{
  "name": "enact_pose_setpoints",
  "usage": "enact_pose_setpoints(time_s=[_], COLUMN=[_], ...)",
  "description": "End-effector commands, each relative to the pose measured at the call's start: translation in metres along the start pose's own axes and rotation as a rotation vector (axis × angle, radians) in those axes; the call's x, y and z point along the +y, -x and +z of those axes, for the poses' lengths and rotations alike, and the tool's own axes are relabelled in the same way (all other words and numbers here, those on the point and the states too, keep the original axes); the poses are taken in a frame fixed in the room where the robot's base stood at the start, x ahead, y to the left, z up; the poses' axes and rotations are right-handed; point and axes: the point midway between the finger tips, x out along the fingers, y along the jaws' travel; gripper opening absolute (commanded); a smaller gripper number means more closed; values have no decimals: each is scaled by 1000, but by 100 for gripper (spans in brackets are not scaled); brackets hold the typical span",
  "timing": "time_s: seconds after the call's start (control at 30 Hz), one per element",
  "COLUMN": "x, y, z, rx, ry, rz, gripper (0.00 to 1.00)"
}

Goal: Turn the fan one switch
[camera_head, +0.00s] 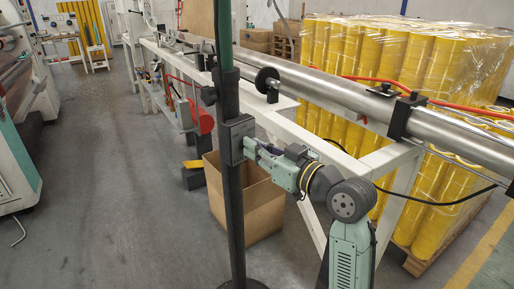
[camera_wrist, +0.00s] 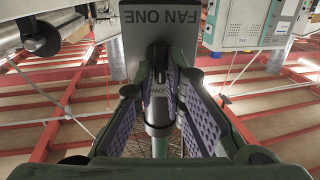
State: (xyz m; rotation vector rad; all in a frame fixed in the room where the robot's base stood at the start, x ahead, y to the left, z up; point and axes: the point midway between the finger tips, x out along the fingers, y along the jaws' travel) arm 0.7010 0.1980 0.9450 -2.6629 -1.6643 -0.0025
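The fan one switch box (camera_head: 235,133) is a grey box on a dark upright post in the head view. In the wrist view, the box (camera_wrist: 132,42) bears the words "FAN ONE". A switch knob (camera_wrist: 158,112) stands out from it, with a small label partly legible as "LOW". My gripper (camera_head: 250,148) faces the front of the box from the right, very close to it. In the wrist view, my gripper (camera_wrist: 160,92) has its two purple-padded fingers apart, one on each side of the knob. Whether either pad touches the knob is unclear.
The dark post (camera_head: 233,215) rises from a round floor base. A cardboard box (camera_head: 262,208) stands behind my gripper. A white frame (camera_head: 318,150) carries a long metal roller (camera_head: 335,92) at the right. Wrapped yellow rolls (camera_head: 420,60) stand behind. The grey floor (camera_head: 110,200) at left is clear.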

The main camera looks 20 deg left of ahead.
Motion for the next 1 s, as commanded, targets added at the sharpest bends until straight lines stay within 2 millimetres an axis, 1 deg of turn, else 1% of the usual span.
enact_pose_setpoints(time_s=[0.03,0.23,0.47,0.57,0.67,0.73,1.0], x=[0,0,0,0,1,1,1], y=[0,0,0,3,13,25,84], z=[0,0,0,1,1,0,0], rx=[0,-1,-2,-2,-2,0,0], ry=[1,1,0,0,-1,0,0], rz=[0,0,0,0,2,3,4], gripper=[16,29,29,29,29,29,29])
